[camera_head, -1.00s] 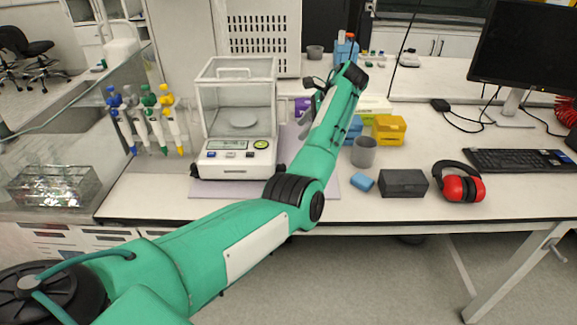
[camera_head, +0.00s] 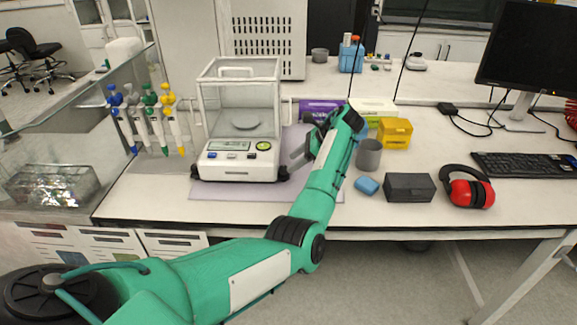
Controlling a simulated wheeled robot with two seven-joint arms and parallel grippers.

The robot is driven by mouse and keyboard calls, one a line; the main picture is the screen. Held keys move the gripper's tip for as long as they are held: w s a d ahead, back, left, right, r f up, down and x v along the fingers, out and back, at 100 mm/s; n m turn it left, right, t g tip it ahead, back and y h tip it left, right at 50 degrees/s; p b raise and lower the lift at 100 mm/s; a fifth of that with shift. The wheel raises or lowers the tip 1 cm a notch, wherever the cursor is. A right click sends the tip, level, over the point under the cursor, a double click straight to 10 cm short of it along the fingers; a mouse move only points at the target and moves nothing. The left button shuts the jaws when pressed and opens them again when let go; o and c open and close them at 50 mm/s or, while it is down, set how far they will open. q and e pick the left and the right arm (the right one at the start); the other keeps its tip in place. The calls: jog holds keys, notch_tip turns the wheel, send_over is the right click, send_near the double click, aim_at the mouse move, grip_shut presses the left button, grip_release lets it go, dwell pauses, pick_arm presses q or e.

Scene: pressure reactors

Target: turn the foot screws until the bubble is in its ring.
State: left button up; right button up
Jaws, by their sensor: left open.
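The balance (camera_head: 237,166) is white with a clear glass draft shield and stands on a grey-lilac mat (camera_head: 250,194) on the bench. Its round yellow-green bubble level (camera_head: 264,146) is at the front right of the panel; the bubble is too small to place against its ring. A dark left foot screw (camera_head: 195,172) and right foot screw (camera_head: 283,173) show at the front corners. My left gripper (camera_head: 297,158) is open, just right of the balance, above and behind the right foot screw, with a visible gap to it. My wrist partly hides the fingers. My right gripper is out of view.
Several pipettes on a stand (camera_head: 148,120) are left of the balance. The mat's front is clear.

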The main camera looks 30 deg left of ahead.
aim_at(285, 167)
pick_arm(q)
jog(key=shift+x, duration=1.65)
